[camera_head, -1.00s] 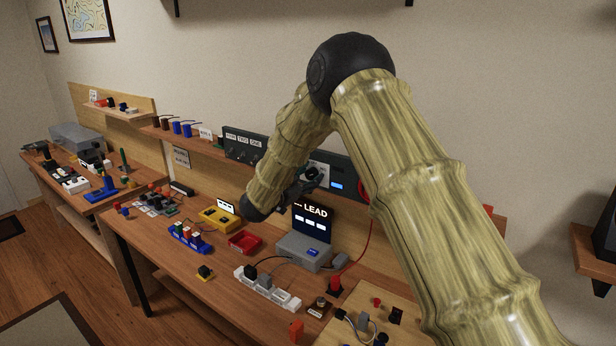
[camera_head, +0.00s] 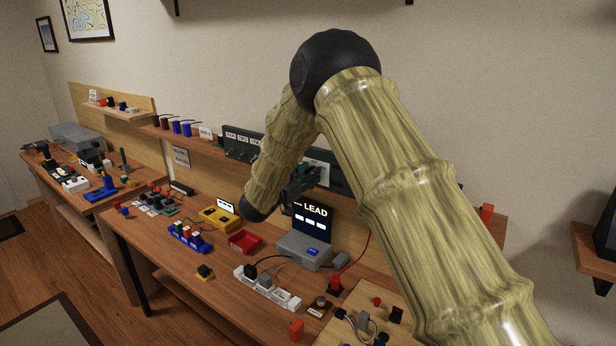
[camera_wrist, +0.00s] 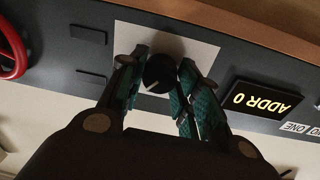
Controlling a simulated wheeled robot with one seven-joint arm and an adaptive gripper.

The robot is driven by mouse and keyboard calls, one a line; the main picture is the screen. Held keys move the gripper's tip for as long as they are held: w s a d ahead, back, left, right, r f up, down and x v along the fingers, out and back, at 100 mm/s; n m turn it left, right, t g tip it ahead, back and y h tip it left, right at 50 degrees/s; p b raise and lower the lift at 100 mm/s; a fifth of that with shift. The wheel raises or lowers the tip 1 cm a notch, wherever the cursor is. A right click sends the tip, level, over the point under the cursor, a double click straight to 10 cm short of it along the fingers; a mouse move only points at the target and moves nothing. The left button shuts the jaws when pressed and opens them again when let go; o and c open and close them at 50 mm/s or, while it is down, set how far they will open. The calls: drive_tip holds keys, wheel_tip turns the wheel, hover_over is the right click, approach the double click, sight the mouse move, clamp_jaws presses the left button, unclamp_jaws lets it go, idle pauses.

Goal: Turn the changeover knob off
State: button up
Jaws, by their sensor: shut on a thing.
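The changeover knob (camera_wrist: 160,73) is a round black knob with a pale pointer line, on a white plate (camera_wrist: 203,55) of a dark grey panel (camera_wrist: 55,50). In the wrist view the pointer line slants. My gripper (camera_wrist: 159,80) is shut on the knob, with a teal-padded finger on each side. In the head view my gripper (camera_head: 312,178) is at the panel on the shelf, and the knob is hidden behind it.
A red ring (camera_wrist: 10,50) is at the panel's left in the wrist view. Below the panel stand a grey box with a LEAD screen (camera_head: 313,215), a red tray (camera_head: 244,242) and a white power strip (camera_head: 268,288). A red cable hangs nearby.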

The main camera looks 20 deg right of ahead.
drive_tip(key=shift+n+t+p, duration=0.3)
drive_tip(key=shift+n+p, duration=0.15)
drive_tip(key=shift+n, duration=3.25)
drive_tip(key=o, duration=1)
drive_tip(key=v, duration=1.2)
